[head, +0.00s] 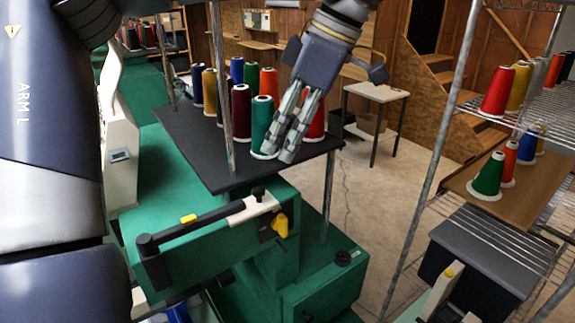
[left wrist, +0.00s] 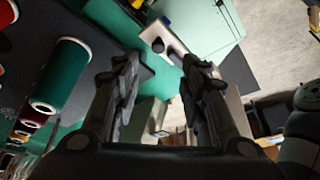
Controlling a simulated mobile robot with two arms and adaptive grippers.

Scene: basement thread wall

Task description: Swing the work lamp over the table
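My left gripper (head: 276,155) reaches down from the top in the head view, in front of the thread cones. In the left wrist view its two fingers (left wrist: 160,65) stand apart with nothing between them, so it is open and empty. I cannot make out a work lamp for certain. A black jointed arm (head: 205,222) is fixed along the green machine (head: 165,190), below the gripper; I cannot tell whether it belongs to a lamp. A small white table (head: 378,91) stands behind, to the right of the gripper. My right gripper is not in view.
A black shelf (head: 175,140) on metal posts holds several coloured cones, including a teal one (head: 262,125) close to the fingers. A wire rack (head: 545,125) with cones stands at the right, above a dark bin (head: 480,255). Bare floor (head: 365,185) lies between.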

